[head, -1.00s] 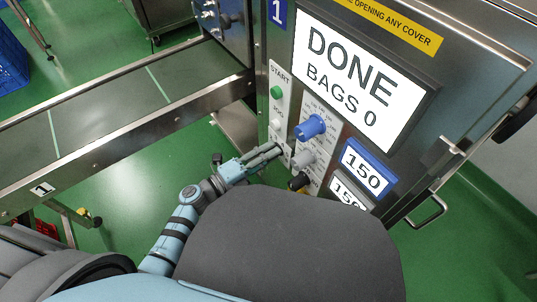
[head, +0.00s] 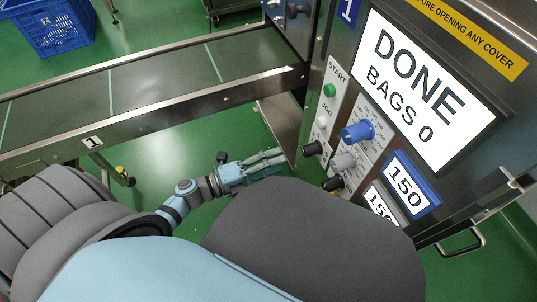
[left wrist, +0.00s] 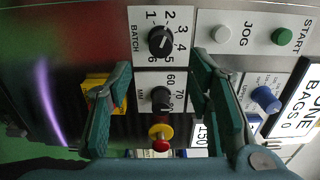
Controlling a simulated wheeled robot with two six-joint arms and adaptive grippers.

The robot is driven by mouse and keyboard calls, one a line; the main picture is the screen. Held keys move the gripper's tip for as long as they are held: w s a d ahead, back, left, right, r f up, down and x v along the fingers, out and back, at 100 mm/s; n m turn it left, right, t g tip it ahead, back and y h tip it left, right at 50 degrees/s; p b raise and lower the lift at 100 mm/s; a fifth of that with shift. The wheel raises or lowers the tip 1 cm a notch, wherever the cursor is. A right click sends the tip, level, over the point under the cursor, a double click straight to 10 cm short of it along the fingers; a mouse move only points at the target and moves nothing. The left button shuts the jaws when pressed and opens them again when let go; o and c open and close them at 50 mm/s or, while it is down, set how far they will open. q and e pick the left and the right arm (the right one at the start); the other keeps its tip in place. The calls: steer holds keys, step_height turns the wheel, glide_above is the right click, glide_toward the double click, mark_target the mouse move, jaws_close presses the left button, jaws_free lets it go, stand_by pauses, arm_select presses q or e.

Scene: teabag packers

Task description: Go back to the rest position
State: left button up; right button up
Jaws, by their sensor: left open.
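My left gripper (head: 264,163) is open and empty, just left of the machine's control panel (head: 333,104), with a gap between its fingertips and the knobs. In the left wrist view its fingers (left wrist: 152,82) stand apart on either side of a black batch knob (left wrist: 161,41) and a second black knob (left wrist: 161,99). The panel also carries a green start button (head: 330,90), a white jog button (head: 321,122), a blue knob (head: 357,132) and a grey knob (head: 342,161). My right gripper is not in view.
The screen (head: 420,84) reads DONE, BAGS 0. A blue-framed display (head: 411,184) reads 150. A conveyor (head: 160,86) with a metal side rail runs left from the machine. A blue crate (head: 52,24) is at the far left.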

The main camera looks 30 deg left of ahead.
arm_select(q)
steer(key=shift+v, duration=1.2)
